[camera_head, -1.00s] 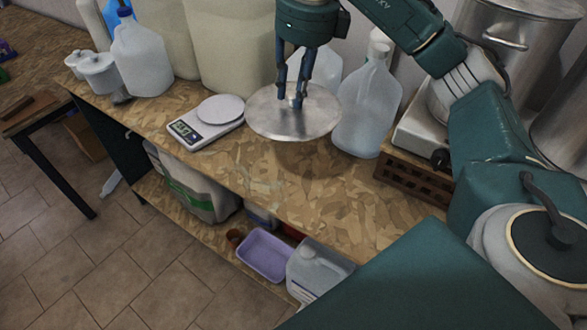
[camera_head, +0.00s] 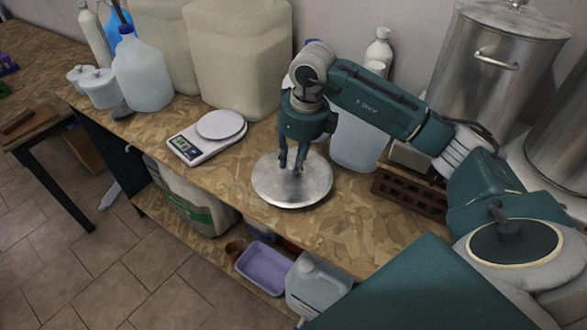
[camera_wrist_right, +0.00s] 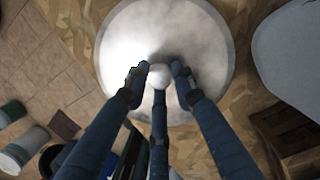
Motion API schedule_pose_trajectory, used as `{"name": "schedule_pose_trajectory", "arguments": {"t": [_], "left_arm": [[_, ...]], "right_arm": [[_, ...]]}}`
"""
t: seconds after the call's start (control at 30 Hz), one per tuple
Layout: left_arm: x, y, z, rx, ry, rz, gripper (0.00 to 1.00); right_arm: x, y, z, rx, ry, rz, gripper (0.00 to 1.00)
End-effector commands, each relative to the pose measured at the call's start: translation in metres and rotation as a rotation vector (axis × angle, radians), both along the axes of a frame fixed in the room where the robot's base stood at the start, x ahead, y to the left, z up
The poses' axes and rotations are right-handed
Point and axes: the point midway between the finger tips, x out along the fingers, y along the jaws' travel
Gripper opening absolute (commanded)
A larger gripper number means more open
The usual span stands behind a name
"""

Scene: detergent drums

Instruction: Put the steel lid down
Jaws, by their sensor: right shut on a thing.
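The steel lid (camera_head: 268,184) is a round shiny disc at the middle of the wooden worktop in the head view, lying flat on it or very close above it. My right gripper (camera_head: 291,168) points down over the lid's centre. In the right wrist view the fingers (camera_wrist_right: 160,78) are shut around the small round knob on the lid (camera_wrist_right: 205,40). The lid's rim looks level. My left gripper is not in view.
A kitchen scale (camera_head: 208,138) stands left of the lid. A clear jug (camera_head: 357,140) and a brown crate-like block (camera_head: 408,192) stand to the right. Large pale canisters (camera_head: 238,65) stand behind. Bare worktop (camera_head: 345,228) lies in front and to the right.

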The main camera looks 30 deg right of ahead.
Motion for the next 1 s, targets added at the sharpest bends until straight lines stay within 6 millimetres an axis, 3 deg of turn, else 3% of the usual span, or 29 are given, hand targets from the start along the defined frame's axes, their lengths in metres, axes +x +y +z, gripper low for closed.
{"name": "schedule_pose_trajectory", "arguments": {"t": [0.3,0.67,0.7,0.77,1.0], "left_arm": [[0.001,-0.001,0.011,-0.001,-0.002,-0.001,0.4],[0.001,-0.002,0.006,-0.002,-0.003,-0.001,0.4],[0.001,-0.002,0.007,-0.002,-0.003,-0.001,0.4],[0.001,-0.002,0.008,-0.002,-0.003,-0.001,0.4],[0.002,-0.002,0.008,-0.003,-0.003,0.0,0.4]], "right_arm": [[-0.001,0.0,-0.036,0.0,0.001,-0.001,0.0],[0.0,0.0,-0.042,0.0,-0.001,0.0,0.0],[0.0,0.0,-0.041,0.0,0.001,0.0,0.31],[0.0,0.0,-0.041,0.0,0.001,0.0,0.43],[0.0,0.0,-0.041,0.0,0.001,0.0,0.44]]}}
